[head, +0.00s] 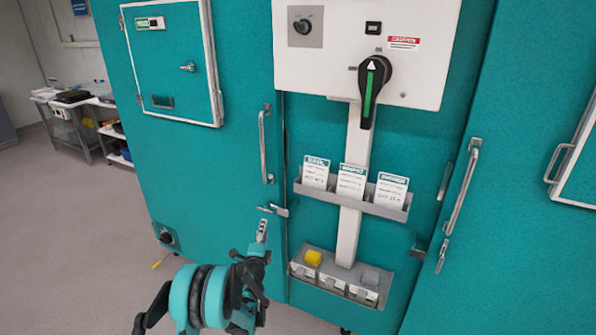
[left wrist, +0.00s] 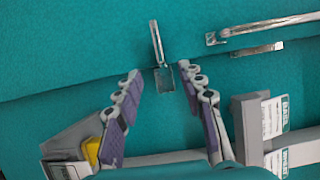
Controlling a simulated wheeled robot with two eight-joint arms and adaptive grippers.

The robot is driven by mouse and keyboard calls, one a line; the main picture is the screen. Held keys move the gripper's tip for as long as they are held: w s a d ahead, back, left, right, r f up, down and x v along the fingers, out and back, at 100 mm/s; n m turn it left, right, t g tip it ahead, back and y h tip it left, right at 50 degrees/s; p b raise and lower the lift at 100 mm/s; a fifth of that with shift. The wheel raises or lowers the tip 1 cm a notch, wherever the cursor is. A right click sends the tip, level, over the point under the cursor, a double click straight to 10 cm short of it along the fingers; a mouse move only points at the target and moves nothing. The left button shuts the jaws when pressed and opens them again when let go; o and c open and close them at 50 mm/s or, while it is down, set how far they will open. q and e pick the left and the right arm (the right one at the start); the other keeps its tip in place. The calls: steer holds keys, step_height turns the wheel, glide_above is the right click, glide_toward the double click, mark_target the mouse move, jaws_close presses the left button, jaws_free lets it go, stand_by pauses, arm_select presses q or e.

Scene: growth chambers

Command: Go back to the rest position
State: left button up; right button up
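My left gripper (head: 262,228) reaches up from the bottom of the head view, in front of the teal chamber doors. In the left wrist view its two jointed, purple-padded fingers (left wrist: 162,78) are spread apart, with nothing held between them. A small metal door latch (head: 275,210) sits at the seam just above the fingertips. In the left wrist view the latch (left wrist: 157,45) stands just beyond the gap between the fingertips; I cannot tell whether they touch it. My right gripper is in neither view.
A white control box (head: 340,60) with a black rotary switch (head: 371,90) hangs above. Below it are a card rack (head: 385,212) and a tray (head: 303,272) with a yellow block (head: 313,257). Door handles (head: 263,147) stick out. Open floor (head: 75,240) lies left.

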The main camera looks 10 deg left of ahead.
arm_select(q)
steer(key=s+a+r+n+g+y, duration=0.2)
steer(key=s+r+n, duration=0.3)
steer(key=r, duration=0.5)
steer(key=s+a+r+n+g, duration=0.1)
steer(key=s+r+n+g, duration=0.15)
steer(key=s, duration=0.35)
steer(key=s+r+n+g, duration=0.1)
steer(key=s+r+n, duration=0.2)
steer(key=s, duration=0.2)
steer(key=s+d+f+n+g+h, duration=0.1)
steer(key=s+d+f+n, duration=0.1)
steer(key=s, duration=0.8)
steer(key=s+d+f+n+g+h, duration=0.1)
steer(key=s+d+f+n+g, duration=0.1)
steer(key=s, duration=0.8)
steer(key=s+d+f+n+g+h, duration=0.1)
steer(key=s+d+f+n+g, duration=0.1)
steer(key=s, duration=0.8)
steer(key=shift+s+d+f+n, duration=0.4)
steer(key=shift+d+n, duration=0.05)
steer(key=shift+d, duration=0.45)
